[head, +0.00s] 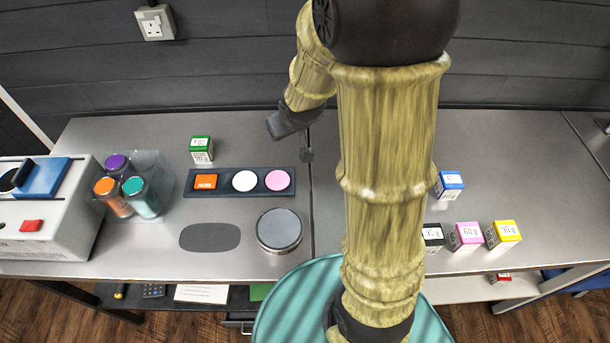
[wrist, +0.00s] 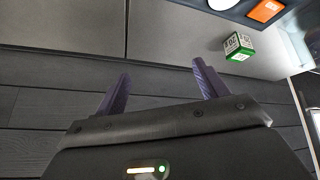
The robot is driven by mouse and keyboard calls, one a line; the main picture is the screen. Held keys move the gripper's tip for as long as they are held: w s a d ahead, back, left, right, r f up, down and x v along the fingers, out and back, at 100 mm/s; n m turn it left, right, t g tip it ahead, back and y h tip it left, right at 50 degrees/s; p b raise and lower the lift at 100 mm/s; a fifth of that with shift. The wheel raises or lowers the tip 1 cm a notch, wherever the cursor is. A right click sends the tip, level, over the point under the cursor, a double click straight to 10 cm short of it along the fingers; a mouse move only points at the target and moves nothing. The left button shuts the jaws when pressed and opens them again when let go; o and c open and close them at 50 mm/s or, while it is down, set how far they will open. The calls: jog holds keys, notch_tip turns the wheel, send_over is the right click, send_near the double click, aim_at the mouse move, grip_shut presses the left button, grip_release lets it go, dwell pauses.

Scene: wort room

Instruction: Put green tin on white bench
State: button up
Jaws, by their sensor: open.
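The green tin (head: 201,150), a small box-like cube with green top and white label, stands upright at the back of the left grey bench top (head: 130,140). It also shows at the upper right of the wrist view (wrist: 239,46). My gripper (head: 306,153) is over the back of the benches, to the right of the tin and apart from it. In the wrist view its two purple fingers (wrist: 161,72) are spread with nothing between them. No bench top looks clearly white; both tops look grey, so I cannot tell which is the white bench.
Blue (head: 449,184), pink (head: 467,236), yellow (head: 503,234) and black-topped (head: 433,237) boxes stand on the right bench. A dark wall rises behind.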

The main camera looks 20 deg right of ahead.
jog(key=s+a+m+g, duration=0.1)
jog(key=s+g, duration=0.3)
jog(key=s, duration=1)
jog(key=shift+s+a+f+m, duration=0.2)
jog(key=shift+s+a+m, duration=0.15)
jog(key=shift+m, duration=0.15)
jog(key=shift+o, duration=0.4)
jog(key=shift+c, duration=0.3)
